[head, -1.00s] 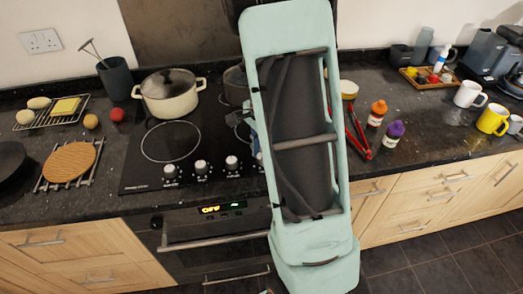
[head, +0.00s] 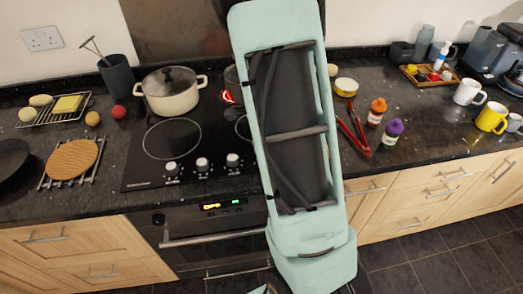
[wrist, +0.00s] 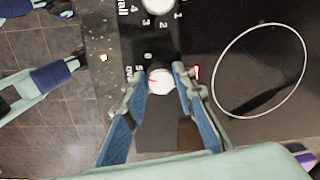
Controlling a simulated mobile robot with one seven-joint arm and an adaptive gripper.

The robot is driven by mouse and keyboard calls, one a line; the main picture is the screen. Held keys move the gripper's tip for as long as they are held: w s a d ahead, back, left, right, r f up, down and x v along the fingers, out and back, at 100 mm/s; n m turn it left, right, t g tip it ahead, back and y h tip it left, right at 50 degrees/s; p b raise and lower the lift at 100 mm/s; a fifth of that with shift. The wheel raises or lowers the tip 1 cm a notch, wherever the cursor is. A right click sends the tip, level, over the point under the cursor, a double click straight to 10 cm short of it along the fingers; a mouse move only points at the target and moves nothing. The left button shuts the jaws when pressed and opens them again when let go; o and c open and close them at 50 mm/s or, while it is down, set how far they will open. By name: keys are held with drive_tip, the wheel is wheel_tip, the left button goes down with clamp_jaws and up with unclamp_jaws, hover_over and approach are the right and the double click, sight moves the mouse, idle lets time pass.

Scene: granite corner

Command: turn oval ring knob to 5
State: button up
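The oval ring knob (wrist: 160,82) is a round, pale knob on the black hob. In the wrist view it sits between the two fingertips of my gripper (wrist: 161,78), one on each side. No clear gap shows, but I cannot tell whether the fingers press on it. A red mark on the knob faces left, close to the printed 5; its exact reading is unclear. The lettering beside it is partly covered by the left finger. In the head view my arm hides both the knob and my gripper.
Another knob (wrist: 158,5) stands just above in the wrist view. In the head view, a lidded cream pot (head: 170,92) stands on the hob's back left. Red tongs (head: 353,133) and two small bottles (head: 376,111) (head: 392,132) lie or stand right of my arm.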

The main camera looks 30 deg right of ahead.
drive_tip(key=o, duration=0.4)
drive_tip(key=r, duration=1.2)
drive_tip(key=shift+s, duration=0.3)
